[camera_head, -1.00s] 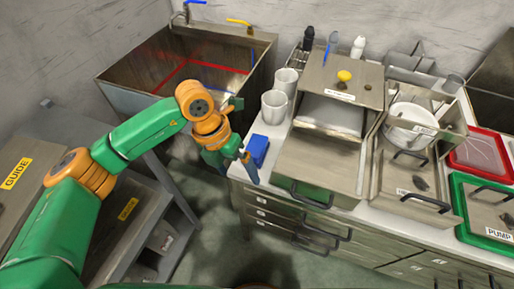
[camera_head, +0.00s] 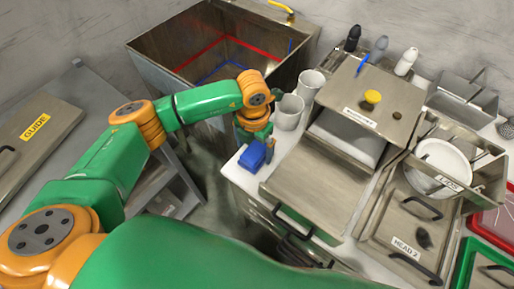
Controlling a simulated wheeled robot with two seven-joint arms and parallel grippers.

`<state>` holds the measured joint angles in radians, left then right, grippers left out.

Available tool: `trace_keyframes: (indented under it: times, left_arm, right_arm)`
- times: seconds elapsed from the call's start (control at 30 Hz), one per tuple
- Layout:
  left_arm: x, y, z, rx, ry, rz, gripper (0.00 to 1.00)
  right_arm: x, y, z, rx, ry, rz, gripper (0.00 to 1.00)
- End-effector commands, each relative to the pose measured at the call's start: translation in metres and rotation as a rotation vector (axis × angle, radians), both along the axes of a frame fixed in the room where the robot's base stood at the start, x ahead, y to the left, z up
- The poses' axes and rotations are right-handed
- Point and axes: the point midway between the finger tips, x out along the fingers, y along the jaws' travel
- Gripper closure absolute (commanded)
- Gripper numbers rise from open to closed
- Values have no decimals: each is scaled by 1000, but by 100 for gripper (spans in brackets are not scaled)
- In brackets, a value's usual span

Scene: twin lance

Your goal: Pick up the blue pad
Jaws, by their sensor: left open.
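The blue pad (camera_head: 253,157) is a small bright blue block at the left end of the white counter top. My left gripper (camera_head: 255,145) is open and points down right at the pad. Its fingers overlap the pad's upper part in the picture; I cannot tell whether they touch it. Part of the pad is hidden behind the fingers. My right gripper is not in view.
White mugs (camera_head: 289,112) stand close behind the pad. A metal box with a sloping lid (camera_head: 320,190) is to the right. A deep sink (camera_head: 190,50) lies behind. A metal lid marked GUIDE (camera_head: 30,125) is at the left.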

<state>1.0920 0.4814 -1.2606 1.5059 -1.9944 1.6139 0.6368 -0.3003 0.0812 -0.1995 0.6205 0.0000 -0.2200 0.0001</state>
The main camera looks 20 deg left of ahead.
Motion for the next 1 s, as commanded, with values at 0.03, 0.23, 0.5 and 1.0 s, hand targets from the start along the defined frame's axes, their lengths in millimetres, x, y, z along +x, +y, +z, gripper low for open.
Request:
trace_keyframes:
  times: [0.03, 0.23, 0.5, 1.0]
  left_arm:
    - [0, 0, -6, 1, 2, 1, 0]
    - [1, 0, -18, 0, -2, -1, 0]
    - [1, 0, -17, -1, -2, -1, 49]
    - [2, 0, -3, -2, -6, 0, 81]
  right_arm:
    - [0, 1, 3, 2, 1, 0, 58]
    - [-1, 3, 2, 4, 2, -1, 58]
    - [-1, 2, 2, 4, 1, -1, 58]
    - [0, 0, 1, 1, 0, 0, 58]
